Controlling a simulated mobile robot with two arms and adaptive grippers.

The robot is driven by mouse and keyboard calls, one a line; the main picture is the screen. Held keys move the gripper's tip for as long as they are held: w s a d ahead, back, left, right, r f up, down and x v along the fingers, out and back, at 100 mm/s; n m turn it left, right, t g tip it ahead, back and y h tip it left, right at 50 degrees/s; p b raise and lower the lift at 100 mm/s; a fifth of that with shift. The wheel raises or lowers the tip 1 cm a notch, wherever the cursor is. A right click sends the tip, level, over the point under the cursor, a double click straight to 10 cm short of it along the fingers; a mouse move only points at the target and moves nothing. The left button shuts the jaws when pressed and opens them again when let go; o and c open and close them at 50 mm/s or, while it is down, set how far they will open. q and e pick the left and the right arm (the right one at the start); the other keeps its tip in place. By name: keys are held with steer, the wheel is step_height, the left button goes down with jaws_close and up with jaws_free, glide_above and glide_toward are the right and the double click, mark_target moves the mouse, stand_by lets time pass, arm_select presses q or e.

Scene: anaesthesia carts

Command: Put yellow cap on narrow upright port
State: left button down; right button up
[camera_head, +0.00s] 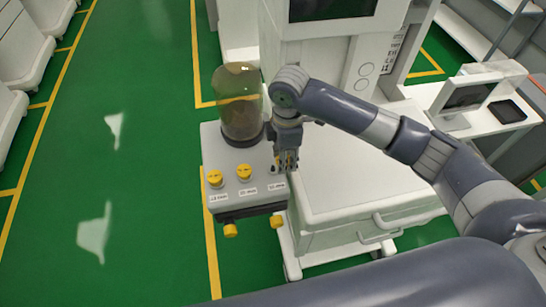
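A grey block (222,200) on the front of the cart carries two yellow caps on its top, a left one (214,177) and a middle one (244,172). Two more yellow caps, (230,230) and (276,221), stick out below its front edge. My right gripper (286,164) points down over the right end of the block's top, above the rightmost label. A little yellow shows between its fingers, but whether they grip it is too small to tell. The narrow upright port is not clearly seen; the fingers cover that spot. My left gripper is out of view.
A clear canister (240,108) stands on the block just left of the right gripper. The white cart top (350,180) is bare to the right. A monitor (468,95) stands on a side table. Green floor is open at left.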

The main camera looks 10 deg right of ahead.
mark_target(273, 166)
steer(key=shift+w+a+f, duration=0.1)
steer(key=shift+w+a, duration=0.7)
steer(key=shift+a, duration=0.3)
steer(key=f, duration=0.1)
steer(key=f+p, duration=0.1)
steer(key=shift+w+a+f, duration=0.15)
steer(key=shift+a+f, duration=0.05)
steer(key=shift+f, duration=0.65)
steer(key=o, duration=0.8)
steer(key=shift+r, duration=0.1)
step_height(273, 166, up, 12)
steer(key=b, duration=0.1)
